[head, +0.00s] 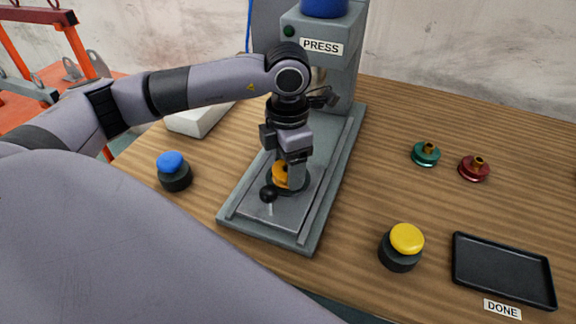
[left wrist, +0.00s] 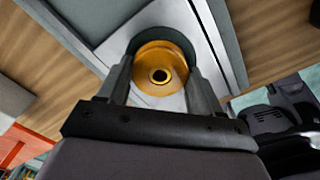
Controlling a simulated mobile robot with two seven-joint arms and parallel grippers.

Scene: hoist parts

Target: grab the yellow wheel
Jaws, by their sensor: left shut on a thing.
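The yellow wheel (head: 281,175) sits over a dark round seat on the press's sliding plate. It also shows in the left wrist view (left wrist: 160,62) as a round golden wheel with a dark centre hole. My left gripper (head: 290,178) comes down on it from above, its two fingers on either side of the wheel and shut on it. In the head view the fingers hide part of the wheel. I cannot tell whether the wheel still touches the seat. My right gripper is not in view.
The grey press (head: 340,70) stands behind my left gripper. A black-knobbed lever (head: 268,194) is close in front of the wheel. A blue button (head: 172,167) is left; a yellow button (head: 406,239), black tray (head: 500,270), green wheel (head: 426,155) and red wheel (head: 473,170) are right.

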